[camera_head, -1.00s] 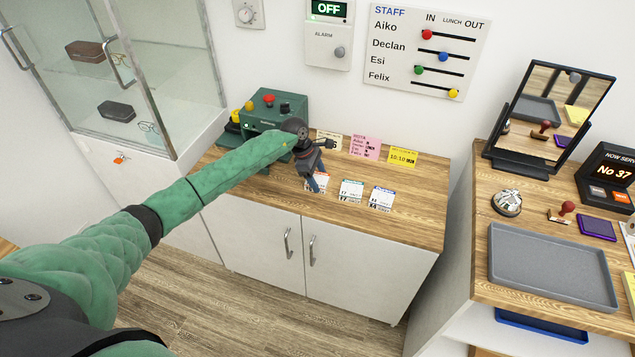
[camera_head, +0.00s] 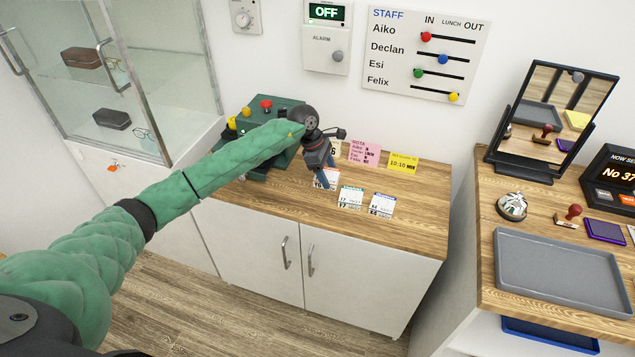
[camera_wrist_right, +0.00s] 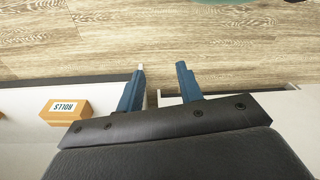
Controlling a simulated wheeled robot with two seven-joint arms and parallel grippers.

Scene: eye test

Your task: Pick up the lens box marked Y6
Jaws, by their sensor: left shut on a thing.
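Three small white lens boxes show at the counter (camera_head: 415,228) in the head view. My left gripper (camera_head: 326,182) is shut on the one with an orange band (camera_head: 319,184), whose mark ends in 6; its first character is too small to read. The blue fingers hide part of this box, and it seems a little above the counter. A box with a teal band (camera_head: 350,198) and one with a blue band (camera_head: 381,205) stand to its right, apart from the gripper. My right gripper (camera_wrist_right: 161,68) is open and empty in the right wrist view.
A green machine (camera_head: 262,120) stands behind my left arm. Pink (camera_head: 364,153) and yellow (camera_head: 403,163) notes are at the wall. A glass cabinet (camera_head: 150,60) is at left; a grey tray (camera_head: 560,268) and mirror (camera_head: 553,110) are at right. The counter's front right is clear.

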